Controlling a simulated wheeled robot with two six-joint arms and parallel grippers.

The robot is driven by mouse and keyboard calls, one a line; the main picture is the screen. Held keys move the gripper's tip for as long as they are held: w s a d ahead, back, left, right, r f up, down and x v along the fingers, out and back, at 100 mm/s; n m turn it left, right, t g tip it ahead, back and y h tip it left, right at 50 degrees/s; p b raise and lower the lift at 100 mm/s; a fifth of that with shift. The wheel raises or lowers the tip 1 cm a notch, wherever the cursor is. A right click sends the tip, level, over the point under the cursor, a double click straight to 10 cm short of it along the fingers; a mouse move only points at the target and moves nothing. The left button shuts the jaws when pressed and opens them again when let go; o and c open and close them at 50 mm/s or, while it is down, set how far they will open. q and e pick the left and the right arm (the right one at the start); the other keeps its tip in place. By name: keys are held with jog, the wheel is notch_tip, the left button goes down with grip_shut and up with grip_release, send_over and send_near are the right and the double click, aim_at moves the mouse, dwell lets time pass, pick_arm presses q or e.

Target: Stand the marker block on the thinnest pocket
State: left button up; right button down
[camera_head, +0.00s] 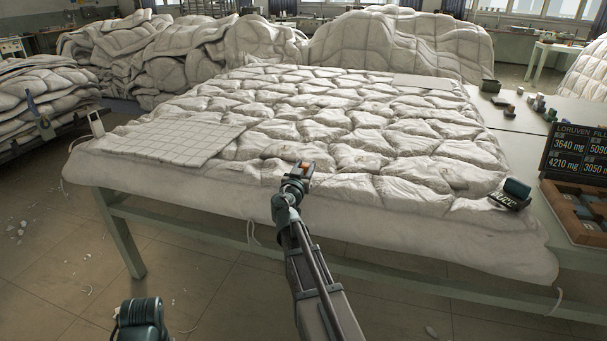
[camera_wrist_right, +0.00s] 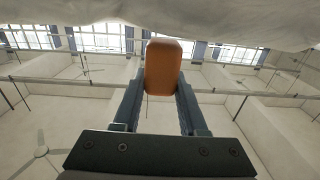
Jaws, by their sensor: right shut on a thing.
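The orange marker block (camera_wrist_right: 163,67) is held between the two fingers of my right gripper (camera_wrist_right: 162,90) in the wrist view. In the head view the right gripper (camera_head: 300,170) is over the front part of the white duvet (camera_head: 330,125), with a little orange of the block showing. The duvet's puffed pockets vary in fullness, and I cannot tell which is thinnest. In the wrist view, white cloth (camera_wrist_right: 240,22) fills the top edge behind the block. I cannot tell whether the block touches it.
A flat gridded sheet (camera_head: 175,138) lies on the duvet's left side, and a smaller flat sheet (camera_head: 422,82) at its back right. A dark device (camera_head: 511,195) sits at the right edge. A sign (camera_head: 578,152) and wooden tray (camera_head: 580,232) stand on the table beyond. Duvet heaps (camera_head: 395,42) stand behind.

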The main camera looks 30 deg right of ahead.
jog(key=shift+f, duration=0.1)
jog(key=shift+f, duration=0.1)
jog(key=shift+f, duration=0.15)
jog(key=shift+c, duration=2.2)
grip_release()
